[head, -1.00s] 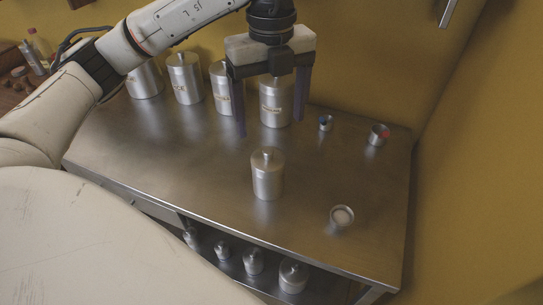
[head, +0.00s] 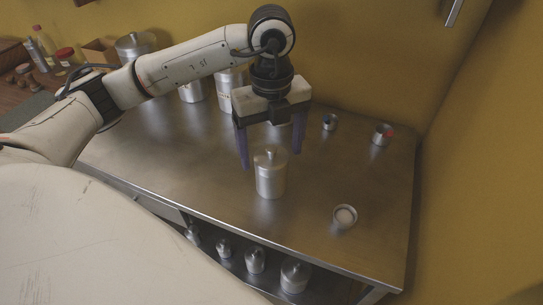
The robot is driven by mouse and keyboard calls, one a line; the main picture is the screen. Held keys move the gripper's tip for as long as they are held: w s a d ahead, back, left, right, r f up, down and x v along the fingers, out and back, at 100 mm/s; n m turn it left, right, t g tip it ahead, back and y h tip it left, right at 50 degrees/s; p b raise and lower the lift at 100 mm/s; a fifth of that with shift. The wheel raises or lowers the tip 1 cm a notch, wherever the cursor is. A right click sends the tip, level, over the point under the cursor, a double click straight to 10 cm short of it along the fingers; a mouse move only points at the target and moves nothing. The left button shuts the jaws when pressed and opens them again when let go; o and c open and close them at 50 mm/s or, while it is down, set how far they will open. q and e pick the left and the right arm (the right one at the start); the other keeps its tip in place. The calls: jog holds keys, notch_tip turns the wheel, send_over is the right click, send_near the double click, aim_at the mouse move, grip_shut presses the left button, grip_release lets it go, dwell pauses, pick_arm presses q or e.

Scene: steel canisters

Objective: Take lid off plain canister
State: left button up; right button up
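The plain canister (head: 270,180) stands upright on the steel table, a small silver cylinder with no visible label. Its lid (head: 270,159) with a knob is on top. My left gripper (head: 271,160) is open, fingers pointing down, spread to either side of the lid's knob in the head view. The fingers appear behind or above the lid; I cannot tell whether they touch it. Nothing is held. My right gripper is not in view.
Labelled canisters stand at the back of the steel table (head: 310,225), partly hidden by my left arm. Small cups (head: 329,122), (head: 382,134) stand at the back right, and a round dish (head: 344,216) at the front right. More canisters (head: 294,275) sit on the shelf below.

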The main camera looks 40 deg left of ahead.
pick_arm(q)
jog(key=c, duration=1)
jog(key=shift+c, duration=0.2)
jog(key=shift+r, duration=0.1)
